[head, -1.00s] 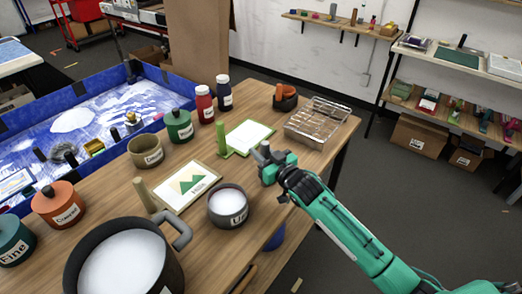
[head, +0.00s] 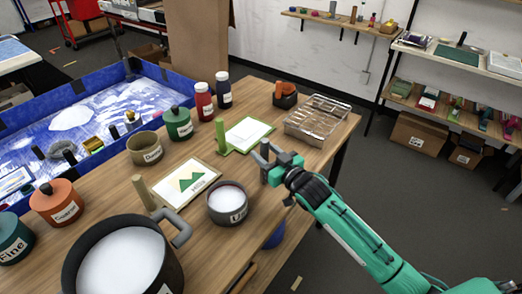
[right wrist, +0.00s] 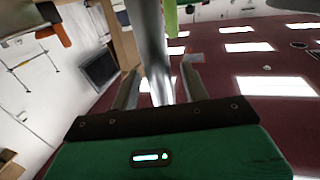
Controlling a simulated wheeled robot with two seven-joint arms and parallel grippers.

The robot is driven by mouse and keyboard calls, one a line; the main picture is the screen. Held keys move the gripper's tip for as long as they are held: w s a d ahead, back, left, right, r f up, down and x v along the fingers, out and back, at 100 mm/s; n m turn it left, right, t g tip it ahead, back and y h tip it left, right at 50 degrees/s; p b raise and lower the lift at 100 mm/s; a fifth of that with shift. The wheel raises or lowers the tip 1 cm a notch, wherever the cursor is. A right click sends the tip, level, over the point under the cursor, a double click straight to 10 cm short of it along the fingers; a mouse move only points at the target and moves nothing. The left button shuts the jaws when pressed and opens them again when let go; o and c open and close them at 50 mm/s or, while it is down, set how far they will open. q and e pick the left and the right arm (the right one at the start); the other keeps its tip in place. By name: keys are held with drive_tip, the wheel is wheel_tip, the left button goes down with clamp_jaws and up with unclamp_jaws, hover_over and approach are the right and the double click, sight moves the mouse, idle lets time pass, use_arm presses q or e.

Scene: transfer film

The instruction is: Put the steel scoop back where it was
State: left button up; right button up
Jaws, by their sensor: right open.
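My right gripper (head: 268,158) is open above the near right side of the wooden table, close to the green-framed card. In the right wrist view my right gripper (right wrist: 160,85) has its two fingers apart, on either side of a shiny grey metal bar (right wrist: 153,40). The bar looks like the steel scoop's handle, but its ends are hidden and I cannot tell whether it touches a finger. The scoop does not show clearly in the head view. My left gripper is not in view.
Lidded jars line the blue tray (head: 50,105).

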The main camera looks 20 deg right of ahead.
drive_tip(key=b+v, duration=0.1)
drive_tip(key=v, duration=0.8)
drive_tip(key=shift+s+b, duration=0.15)
drive_tip(key=shift+b, duration=0.25)
drive_tip(key=shift+d, duration=0.1)
drive_tip(key=s+d+f+m+g+h, duration=0.15)
drive_tip(key=s+f+g, duration=0.35)
drive_tip(key=s, duration=0.5)
drive_tip(key=s+f+g+h, duration=0.3)
drive_tip(key=s+f+g, duration=0.1)
drive_tip(key=s+f, duration=0.4)
drive_tip(key=s+f+m+g+h, duration=0.15)
drive_tip(key=s+f+g, duration=0.25)
drive_tip(key=s, duration=0.7)
wheel_tip(320, 180, down, 32)
drive_tip(key=s+g, duration=0.1)
drive_tip(key=s+d+f+g+h, duration=0.1)
drive_tip(key=s+d+f, duration=0.2)
drive_tip(key=s+f, duration=1.5)
drive_tip(key=shift+s+d+f+n+g, duration=0.2)
drive_tip(key=shift+s+f+n+g, duration=0.1)
drive_tip(key=shift+s+n, duration=0.15)
